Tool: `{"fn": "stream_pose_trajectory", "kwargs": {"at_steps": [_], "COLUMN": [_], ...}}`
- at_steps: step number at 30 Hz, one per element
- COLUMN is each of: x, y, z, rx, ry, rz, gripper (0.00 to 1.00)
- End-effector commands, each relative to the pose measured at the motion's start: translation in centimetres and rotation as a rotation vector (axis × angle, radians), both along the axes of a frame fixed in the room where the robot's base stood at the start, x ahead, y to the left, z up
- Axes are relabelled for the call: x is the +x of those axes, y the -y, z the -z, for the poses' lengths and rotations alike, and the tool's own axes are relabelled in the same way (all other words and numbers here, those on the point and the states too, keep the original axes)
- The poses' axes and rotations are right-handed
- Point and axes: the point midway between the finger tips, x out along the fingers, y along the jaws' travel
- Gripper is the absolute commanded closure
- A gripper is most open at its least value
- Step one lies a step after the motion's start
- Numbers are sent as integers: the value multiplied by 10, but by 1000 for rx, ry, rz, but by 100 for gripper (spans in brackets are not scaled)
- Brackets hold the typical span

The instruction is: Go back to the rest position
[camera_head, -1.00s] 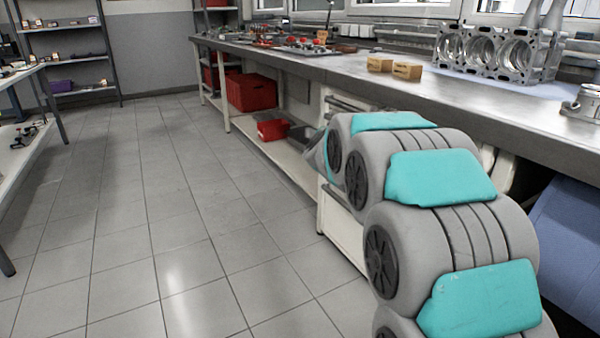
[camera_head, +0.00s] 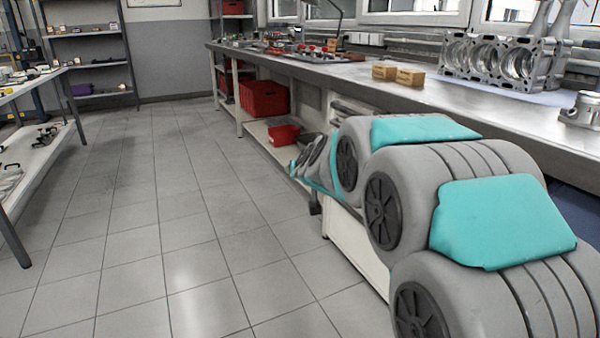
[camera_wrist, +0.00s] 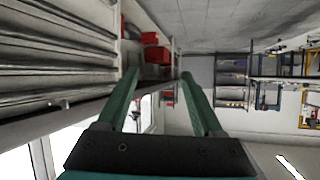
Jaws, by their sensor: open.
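My gripper shows in the wrist view (camera_wrist: 160,85) with its two green fingers spread apart and nothing between them. In the head view my grey and teal arm stretches along the front of the workbench (camera_head: 480,122), low and beside its edge. The far end of the arm is near the bench's lower shelf, and the fingers (camera_head: 314,208) there are mostly hidden behind the arm links. In the wrist view the picture is turned, with the bench side at the left and shelving at the right.
An engine block (camera_head: 500,62), two wooden blocks (camera_head: 398,75) and a piston (camera_head: 582,108) stand on the bench. Red bins (camera_head: 264,98) sit on its lower shelf. A shelf table (camera_head: 45,150) stands at the left and a rack (camera_head: 90,60) at the back. The tiled floor between is clear.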

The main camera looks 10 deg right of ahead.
Motion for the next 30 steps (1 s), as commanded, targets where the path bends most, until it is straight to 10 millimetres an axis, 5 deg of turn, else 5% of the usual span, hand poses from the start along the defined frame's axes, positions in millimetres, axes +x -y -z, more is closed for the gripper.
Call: {"fn": "stream_pose_trajectory", "kwargs": {"at_steps": [13,17,20,24,30], "x": [-4,-27,-68,-154,-285], "y": [-3,-18,-39,-63,-68], "z": [2,11,33,71,117], "rx": [3,20,42,66,63], "ry": [-11,-74,-193,-422,-756], "rz": [-9,-55,-122,-206,-246], "gripper": [32,32,32,32,32]}}
